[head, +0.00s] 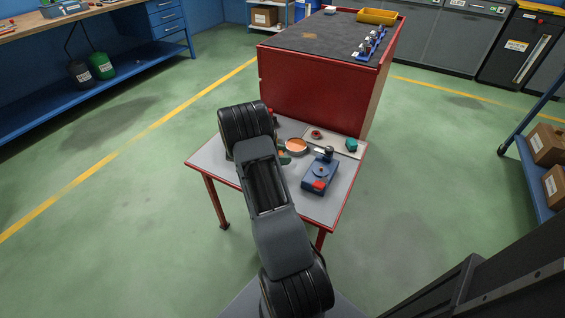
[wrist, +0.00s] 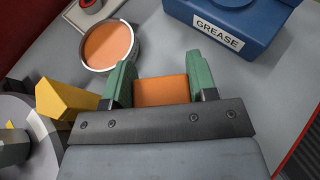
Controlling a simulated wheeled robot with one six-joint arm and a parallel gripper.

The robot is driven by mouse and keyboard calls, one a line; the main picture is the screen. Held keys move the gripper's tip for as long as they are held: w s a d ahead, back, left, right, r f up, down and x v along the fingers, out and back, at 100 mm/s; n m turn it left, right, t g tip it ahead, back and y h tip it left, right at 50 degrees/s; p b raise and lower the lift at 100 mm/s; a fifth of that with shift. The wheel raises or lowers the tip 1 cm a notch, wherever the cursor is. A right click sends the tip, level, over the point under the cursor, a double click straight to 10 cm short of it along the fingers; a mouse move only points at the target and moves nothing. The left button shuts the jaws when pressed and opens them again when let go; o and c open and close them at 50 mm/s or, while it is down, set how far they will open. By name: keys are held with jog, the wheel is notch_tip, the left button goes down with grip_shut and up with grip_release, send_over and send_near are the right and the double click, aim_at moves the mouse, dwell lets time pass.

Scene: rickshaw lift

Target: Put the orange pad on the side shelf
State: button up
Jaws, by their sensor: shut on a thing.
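The orange pad (wrist: 161,91) is between the green fingers of my gripper (wrist: 158,88) in the wrist view, with a finger against each side. The gripper is shut on it, above the grey table top. In the head view my arm hides most of the gripper and pad. No shelf is labelled as the side shelf. A blue shelf rack (head: 548,196) stands at the right edge of the head view, and a pale tray or ledge (head: 333,137) lies at the table's back edge.
A round metal dish with orange contents (wrist: 109,46) sits just beyond the pad. A blue GREASE box (head: 318,176) is to its right. A yellow block (wrist: 63,99) lies left of the gripper. A red cabinet (head: 308,92) stands behind the table (head: 208,158).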

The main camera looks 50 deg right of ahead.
jog(key=shift+f+b, duration=0.35)
jog(key=shift+f, duration=1.3)
jog(key=shift+f, duration=0.1)
jog(key=shift+f, duration=0.15)
jog(key=o, duration=0.9)
